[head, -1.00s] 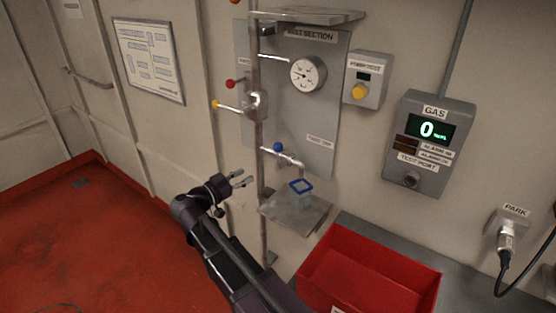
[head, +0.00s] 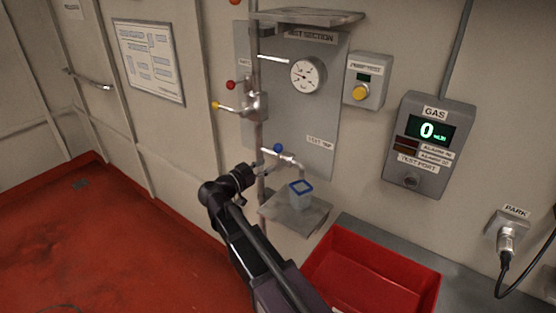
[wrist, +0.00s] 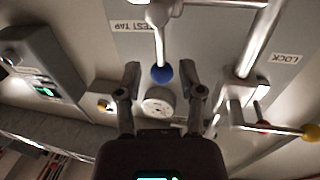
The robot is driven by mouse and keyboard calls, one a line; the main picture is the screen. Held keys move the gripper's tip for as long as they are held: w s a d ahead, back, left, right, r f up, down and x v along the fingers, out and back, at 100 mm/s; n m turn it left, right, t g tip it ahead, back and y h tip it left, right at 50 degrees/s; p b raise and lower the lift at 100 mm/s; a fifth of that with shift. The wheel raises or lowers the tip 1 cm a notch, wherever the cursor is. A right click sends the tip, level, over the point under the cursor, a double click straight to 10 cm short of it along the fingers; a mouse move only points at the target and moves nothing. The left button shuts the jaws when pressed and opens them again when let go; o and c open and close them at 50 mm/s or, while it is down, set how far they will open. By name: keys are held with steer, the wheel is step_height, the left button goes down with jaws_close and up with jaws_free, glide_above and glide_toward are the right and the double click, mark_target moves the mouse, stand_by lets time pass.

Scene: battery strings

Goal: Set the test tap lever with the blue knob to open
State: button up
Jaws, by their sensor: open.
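The blue knob (head: 278,148) sits at the end of the test tap lever, beside the "TEST TAP" label on the grey panel. In the wrist view, which is upside down, the blue knob (wrist: 162,73) appears between the two fingertips of my open gripper (wrist: 162,74). In the head view my gripper (head: 262,170) is just below and left of the knob, partly hidden by the wrist and pipe. Contact with the knob cannot be told. The tap spout points down over a blue-rimmed cup (head: 300,194).
The cup stands on a small metal shelf (head: 285,215). A vertical pipe (head: 259,135) runs close to my gripper. Levers with red (head: 230,85) and yellow (head: 215,105) knobs are above left. A gauge (head: 307,75) is above and a red bin (head: 370,280) below right.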

mark_target(278, 165)
steer(key=shift+x, duration=2.85)
jaws_close()
